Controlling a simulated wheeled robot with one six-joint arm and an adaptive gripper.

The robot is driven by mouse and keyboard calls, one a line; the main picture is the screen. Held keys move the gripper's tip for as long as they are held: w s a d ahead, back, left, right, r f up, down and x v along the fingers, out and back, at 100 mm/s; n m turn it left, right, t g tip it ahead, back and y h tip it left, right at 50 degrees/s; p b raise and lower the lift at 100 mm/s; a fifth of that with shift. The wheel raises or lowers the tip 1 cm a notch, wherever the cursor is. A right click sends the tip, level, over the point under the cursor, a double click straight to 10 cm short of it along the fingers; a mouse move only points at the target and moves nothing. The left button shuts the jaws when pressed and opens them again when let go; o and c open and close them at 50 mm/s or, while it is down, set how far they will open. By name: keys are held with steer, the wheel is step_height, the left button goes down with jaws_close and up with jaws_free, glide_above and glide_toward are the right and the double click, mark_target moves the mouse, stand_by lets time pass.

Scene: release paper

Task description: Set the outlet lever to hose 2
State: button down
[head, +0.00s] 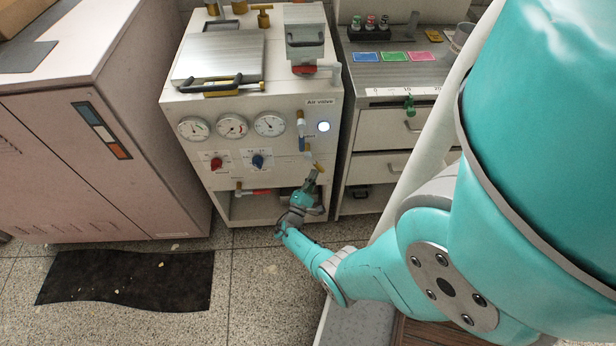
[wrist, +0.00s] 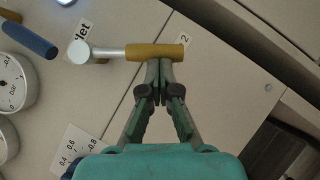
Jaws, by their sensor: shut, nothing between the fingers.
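The outlet lever (wrist: 155,52) has a silver pivot and stem with a yellow handle. In the wrist view it points right, its handle end just below a small "2" label (wrist: 184,39). A partly hidden label ending in "let" (wrist: 80,36) is beside the pivot. In the head view the lever (head: 318,166) sits low on the machine's right front, slanting down to the right. My gripper (wrist: 159,68) is shut with nothing between its fingers. Its tips are at the underside of the yellow handle in the wrist view; I cannot tell if they touch. It also shows in the head view (head: 312,178).
A blue-handled lever (wrist: 30,40) is up left in the wrist view. Several gauges (head: 232,126), a red knob (head: 216,163) and a blue knob (head: 258,161) are on the panel. A drawer cabinet (head: 384,165) stands to the right. Floor in front is open, with a dark mat (head: 130,280).

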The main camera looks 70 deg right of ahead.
steer(key=shift+s+d+r, duration=0.15)
steer(key=shift+s+d, duration=0.05)
steer(key=shift+s, duration=0.15)
stand_by(0.6)
